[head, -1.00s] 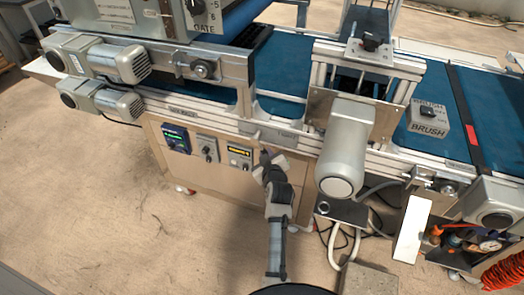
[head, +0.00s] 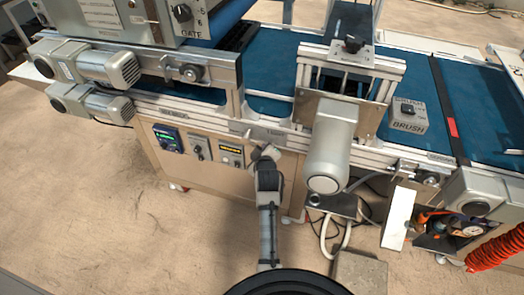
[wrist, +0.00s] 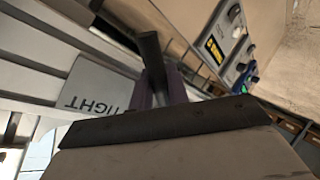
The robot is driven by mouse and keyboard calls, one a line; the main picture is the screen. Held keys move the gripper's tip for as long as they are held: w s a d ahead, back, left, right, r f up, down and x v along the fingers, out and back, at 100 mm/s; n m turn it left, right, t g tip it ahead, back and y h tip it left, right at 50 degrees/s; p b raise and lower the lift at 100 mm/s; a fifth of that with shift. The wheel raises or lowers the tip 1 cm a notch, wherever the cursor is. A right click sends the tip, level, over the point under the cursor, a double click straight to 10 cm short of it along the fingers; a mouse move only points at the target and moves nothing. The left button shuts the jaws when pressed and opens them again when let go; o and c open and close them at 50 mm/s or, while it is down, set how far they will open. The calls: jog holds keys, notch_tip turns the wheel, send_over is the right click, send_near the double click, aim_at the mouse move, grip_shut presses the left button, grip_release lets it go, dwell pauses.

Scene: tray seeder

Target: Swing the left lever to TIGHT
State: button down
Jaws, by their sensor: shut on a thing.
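The left lever shows in the wrist view as a dark handle (wrist: 152,58) standing up beyond my gripper (wrist: 175,118), beside a grey label plate (wrist: 92,88) that reads TIGHT upside down. My gripper is shut on the lever; the wide gripper body hides the lower part of the lever and the contact. In the head view my gripper (head: 264,153) is at the machine's front rail, just below the label plate (head: 272,134). The lever is too small and too covered there to tell its exact angle.
A grey motor cylinder (head: 329,160) hangs close to the right of my gripper. A blue belt (head: 283,70) runs behind the rail. The floor at the left is clear.

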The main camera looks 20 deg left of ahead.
jog(key=shift+r, duration=0.1)
jog(key=c, duration=1.4)
grip_release()
jog(key=shift+w, duration=0.1)
